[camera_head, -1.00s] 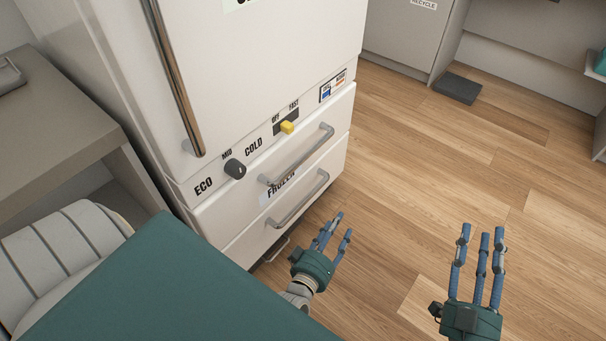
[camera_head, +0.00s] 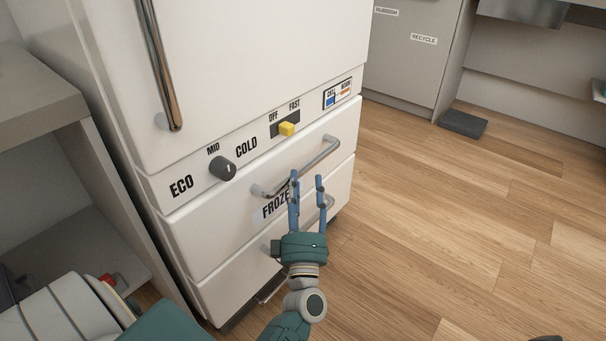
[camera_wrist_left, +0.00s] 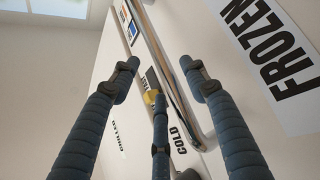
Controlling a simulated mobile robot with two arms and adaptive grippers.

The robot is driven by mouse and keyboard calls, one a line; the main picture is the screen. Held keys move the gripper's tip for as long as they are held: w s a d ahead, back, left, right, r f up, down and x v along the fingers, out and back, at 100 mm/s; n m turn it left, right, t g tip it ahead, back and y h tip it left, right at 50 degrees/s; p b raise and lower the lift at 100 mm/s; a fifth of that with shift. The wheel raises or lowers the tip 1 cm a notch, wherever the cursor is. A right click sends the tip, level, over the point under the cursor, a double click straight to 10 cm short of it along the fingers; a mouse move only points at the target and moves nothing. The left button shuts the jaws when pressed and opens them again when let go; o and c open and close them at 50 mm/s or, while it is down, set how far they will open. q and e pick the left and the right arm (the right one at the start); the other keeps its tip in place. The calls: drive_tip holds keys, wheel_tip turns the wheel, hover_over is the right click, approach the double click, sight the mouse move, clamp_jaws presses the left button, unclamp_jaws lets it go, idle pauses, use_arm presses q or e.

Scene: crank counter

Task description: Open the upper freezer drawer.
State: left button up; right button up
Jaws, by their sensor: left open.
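The upper freezer drawer (camera_head: 230,222) is a white front below the control strip, flush with the fridge and shut. Its grey bar handle (camera_head: 318,160) runs along the front; it also shows in the left wrist view (camera_wrist_left: 165,62), lying between my spread fingers. My left gripper (camera_head: 307,180) is open, with blue fingers and a teal palm. In the head view its fingertips overlap the right part of the upper handle and partly cover the FROZEN label (camera_head: 270,205); touch cannot be told. The lower drawer (camera_head: 235,280) is also shut, its handle partly hidden.
Above the drawers are a round dark knob (camera_head: 222,168), a yellow slider (camera_head: 287,129) and the upper door handle (camera_head: 162,65). A grey shelf unit (camera_head: 35,100) stands left. A dark block (camera_head: 463,124) lies on the floor.

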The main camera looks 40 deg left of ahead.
sight(303, 169)
use_arm(q)
drive_tip(key=shift+b+x, duration=0.3)
drive_tip(key=shift+x, duration=2.05)
drive_tip(key=shift+d, duration=0.1)
drive_tip(key=shift+c, duration=0.3)
clamp_jaws()
